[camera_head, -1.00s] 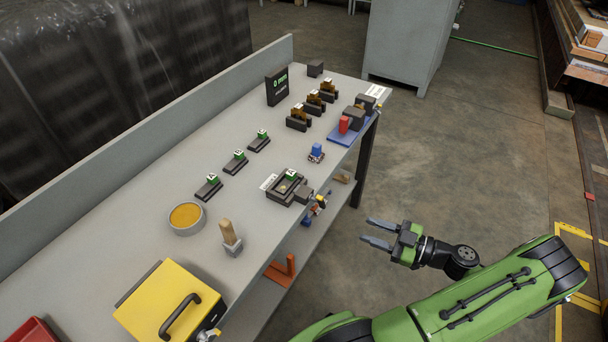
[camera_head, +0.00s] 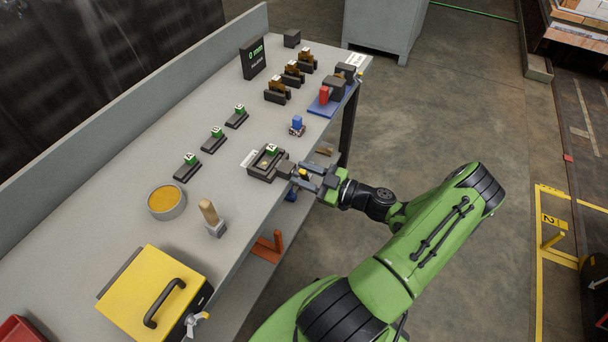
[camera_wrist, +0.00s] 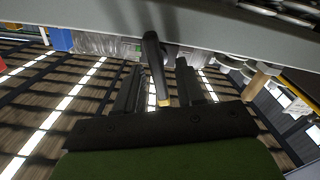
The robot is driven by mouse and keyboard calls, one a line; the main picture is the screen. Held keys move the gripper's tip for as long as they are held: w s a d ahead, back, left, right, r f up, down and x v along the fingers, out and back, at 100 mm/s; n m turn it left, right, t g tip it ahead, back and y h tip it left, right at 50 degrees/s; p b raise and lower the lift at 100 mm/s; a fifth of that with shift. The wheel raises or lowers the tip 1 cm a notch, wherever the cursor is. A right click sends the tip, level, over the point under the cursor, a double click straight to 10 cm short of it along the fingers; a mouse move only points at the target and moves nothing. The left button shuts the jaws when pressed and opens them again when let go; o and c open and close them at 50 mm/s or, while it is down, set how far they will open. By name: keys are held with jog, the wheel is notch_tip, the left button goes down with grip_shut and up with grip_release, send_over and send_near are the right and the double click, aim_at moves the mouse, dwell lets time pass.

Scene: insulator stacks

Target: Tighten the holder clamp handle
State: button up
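The holder (camera_head: 254,170) is a dark tray at the table's right edge, with a green-topped piece marked with a white label in it. Its clamp block (camera_head: 285,168) faces the edge. My gripper (camera_head: 299,174) is just off that edge, fingers pointing at the clamp. In the wrist view my gripper (camera_wrist: 160,82) is open. The clamp handle (camera_wrist: 152,62), a black lever with a yellow tip, lies between its two fingers, with a visible gap at least on the right. In the head view the fingers partly hide the handle.
The table (camera_head: 130,225) has an upright back panel. A yellow box (camera_head: 150,290), a round bowl (camera_head: 166,202) and a wooden-handled brush (camera_head: 211,217) stand nearer. A small blue-topped item (camera_head: 297,124) and a blue-based fixture (camera_head: 322,104) sit beyond the holder. A shelf lies below.

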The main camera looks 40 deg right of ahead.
jog(key=shift+w, duration=0.1)
grip_shut()
jog(key=shift+m, duration=0.3)
jog(key=m, duration=0.4)
jog(key=shift+w+d, duration=0.1)
jog(key=shift+d, duration=0.05)
jog(key=m, duration=0.5)
jog(key=shift+d, duration=0.2)
jog(key=m, duration=0.6)
jog(key=shift+w+d+f+p, duration=0.1)
jog(key=shift+d+f+p, duration=0.1)
jog(key=shift+d+p, duration=0.1)
jog(key=m, duration=0.6)
jog(key=shift+f+p, duration=0.3)
jog(key=shift+p, duration=0.05)
jog(key=shift+m, duration=0.4)
